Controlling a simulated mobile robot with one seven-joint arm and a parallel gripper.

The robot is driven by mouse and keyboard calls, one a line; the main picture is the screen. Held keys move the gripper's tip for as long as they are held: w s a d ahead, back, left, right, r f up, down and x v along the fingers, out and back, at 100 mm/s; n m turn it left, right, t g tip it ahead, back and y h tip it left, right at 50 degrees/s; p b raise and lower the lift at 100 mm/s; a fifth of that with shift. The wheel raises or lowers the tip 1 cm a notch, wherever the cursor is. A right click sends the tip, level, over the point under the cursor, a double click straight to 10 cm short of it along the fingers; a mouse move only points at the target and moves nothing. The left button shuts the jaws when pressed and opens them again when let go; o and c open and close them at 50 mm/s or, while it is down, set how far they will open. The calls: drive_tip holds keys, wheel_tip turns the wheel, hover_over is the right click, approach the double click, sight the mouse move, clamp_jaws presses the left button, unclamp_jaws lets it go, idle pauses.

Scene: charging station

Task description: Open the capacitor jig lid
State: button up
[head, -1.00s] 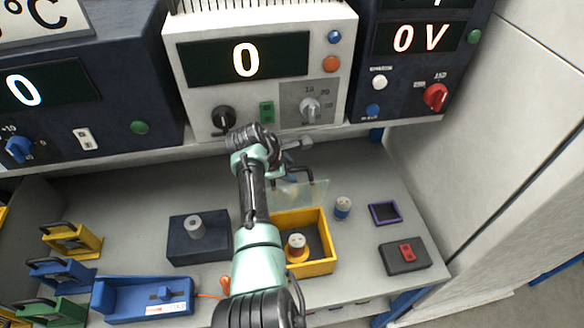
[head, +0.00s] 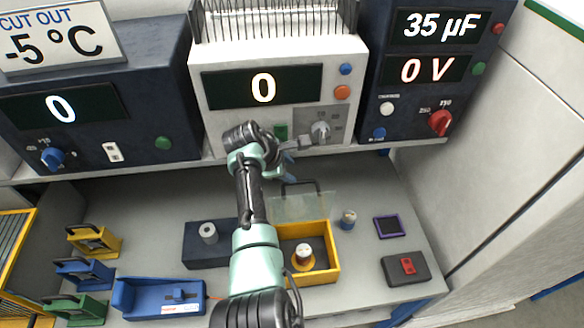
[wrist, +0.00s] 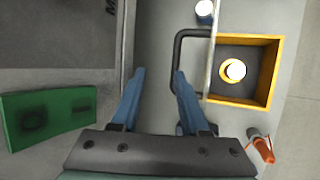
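The capacitor jig is an open-topped yellow box (head: 334,266), with a light-topped cylinder on an orange base (head: 304,257) inside. Its clear lid (head: 310,208) stands raised at the box's back edge, with a black handle at its far end. The wrist view shows the box (wrist: 272,66), the lid nearly edge-on (wrist: 212,50) and the handle (wrist: 177,50) pointing away from the box. My gripper (head: 288,170) is behind the lid, near the handle. In the wrist view my gripper (wrist: 158,72) is open and empty, its right fingertip close to the handle; contact cannot be told.
A blue capacitor (head: 348,220) stands right of the lid. A purple-framed pad (head: 388,227) and a dark box with a red switch (head: 405,268) lie further right. A dark block (head: 200,255) is left of the jig. Instruments, including a white one (head: 275,55), line the back shelf.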

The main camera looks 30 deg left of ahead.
drive_tip(key=shift+s+a+r+p, duration=0.2)
drive_tip(key=shift+a+r+p, duration=0.05)
drive_tip(key=shift+r+p, duration=0.5)
drive_tip(key=shift+s+a+r+p, duration=0.15)
drive_tip(key=shift+a+r+p, duration=0.15)
drive_tip(key=shift+r+p, duration=0.4)
drive_tip(key=shift+s+a+r+p, duration=0.25)
drive_tip(key=shift+r+p, duration=0.3)
drive_tip(key=shift+r, duration=0.5)
